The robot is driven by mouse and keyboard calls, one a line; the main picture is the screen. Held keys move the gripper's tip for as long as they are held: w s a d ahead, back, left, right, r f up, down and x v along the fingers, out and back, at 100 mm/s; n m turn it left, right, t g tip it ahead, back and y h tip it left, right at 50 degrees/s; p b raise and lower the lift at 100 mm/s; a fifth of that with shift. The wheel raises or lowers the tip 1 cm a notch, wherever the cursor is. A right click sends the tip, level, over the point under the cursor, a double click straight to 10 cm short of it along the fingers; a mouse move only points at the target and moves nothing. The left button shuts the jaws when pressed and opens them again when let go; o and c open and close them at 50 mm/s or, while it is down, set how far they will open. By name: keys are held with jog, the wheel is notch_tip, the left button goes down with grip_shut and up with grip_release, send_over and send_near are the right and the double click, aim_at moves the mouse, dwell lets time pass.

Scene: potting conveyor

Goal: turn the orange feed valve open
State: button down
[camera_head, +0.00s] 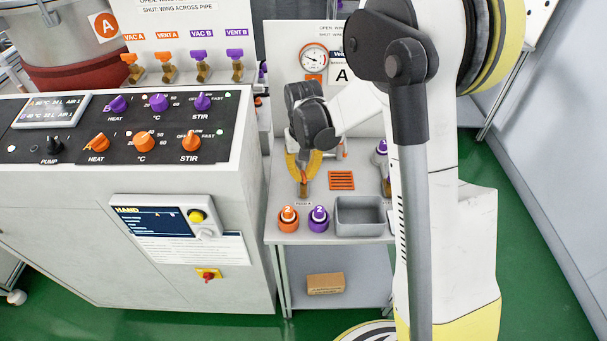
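My gripper (303,172) points down over the small bench, in the middle of the head view. Its yellow fingers stand on either side of a brass valve stem (304,188), which rises from the bench top above a small label.
An orange cap (288,217), a purple cap (318,217) and a grey tray (359,215) stand at the bench front. An orange slotted plate (341,180) lies right of the gripper. A purple-topped fitting (381,148) is farther right. A gauge (314,58) is behind. The control console (60,200) stands left.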

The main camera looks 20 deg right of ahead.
aim_at(303, 175)
jog(key=shift+m, duration=1.1)
jog(key=c, duration=1.5)
grip_release()
notch_tip(303, 175, up, 12)
